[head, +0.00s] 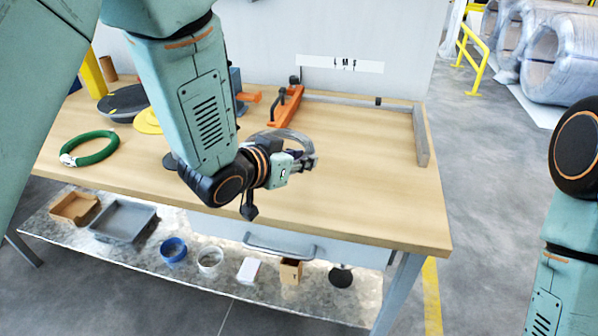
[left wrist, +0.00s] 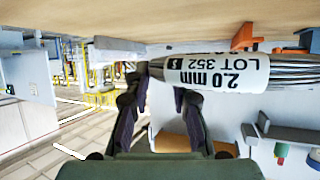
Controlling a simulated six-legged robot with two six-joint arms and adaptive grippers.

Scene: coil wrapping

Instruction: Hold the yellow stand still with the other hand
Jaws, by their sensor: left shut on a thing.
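My left gripper (head: 306,163) is over the front middle of the wooden table. It is shut on a grey wire coil (head: 294,137), partly hidden by the gripper. In the left wrist view the coil (left wrist: 290,72) carries a white label reading "2.0 mm LOT 352", at the tips of my left gripper (left wrist: 160,88). A flat round yellow piece (head: 147,121), perhaps the yellow stand's base, lies at the table's left, partly hidden by my left arm. No hand is on it. My right arm shows at the right edge; its gripper is out of view.
A green-wrapped ring (head: 91,148) lies on the table's left, near a black disc (head: 124,101). An orange tool (head: 285,107) stands toward the back. The table's right part is clear, edged by a metal rail (head: 420,135). Trays and rolls sit on the lower shelf (head: 220,292).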

